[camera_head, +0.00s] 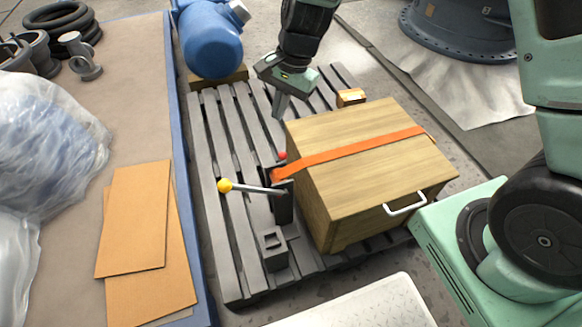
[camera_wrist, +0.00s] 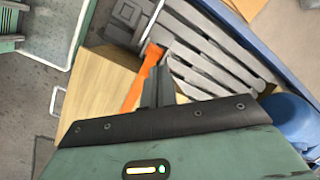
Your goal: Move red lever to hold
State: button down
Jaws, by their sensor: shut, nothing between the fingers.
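A red knob (camera_head: 283,155), the visible part of the red lever, shows at the left edge of a wooden box, just above an orange strap. Most of that lever is hidden or cannot be told apart from the dark bracket there. A second lever with a yellow knob (camera_head: 225,186) sticks out to the left from the dark bracket (camera_head: 283,203). My gripper (camera_head: 281,112) points down above the pallet, behind the red knob and apart from it. Its fingers are shut and empty. They also show in the wrist view (camera_wrist: 158,88), where I cannot make out the red knob.
The wooden box (camera_head: 375,150) with the orange strap (camera_head: 355,151) stands on the grey pallet (camera_head: 215,150), right of the levers. A grey block (camera_head: 273,250) sits in front. A blue cylinder (camera_head: 210,40) lies behind. A table with cardboard (camera_head: 135,220) is at left.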

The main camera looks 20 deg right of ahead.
jog(key=w+d+f+m+b, duration=0.1)
jog(key=w+d+f+m, duration=0.1)
jog(key=f, duration=0.3)
jog(key=w+d+f+m+b, duration=0.2)
jog(key=w+d+f, duration=0.1)
jog(key=f, duration=0.3)
jog(key=w+d+f+m+b, duration=0.2)
jog(key=w+f, duration=0.1)
jog(key=f, duration=0.3)
jog(key=shift+d+m+t+h, duration=0.3)
jog(key=shift+d+m+t, duration=0.1)
jog(key=shift+r, duration=0.1)
jog(key=b+x, duration=0.3)
jog(key=x, duration=0.7)
jog(key=shift+r, duration=0.1)
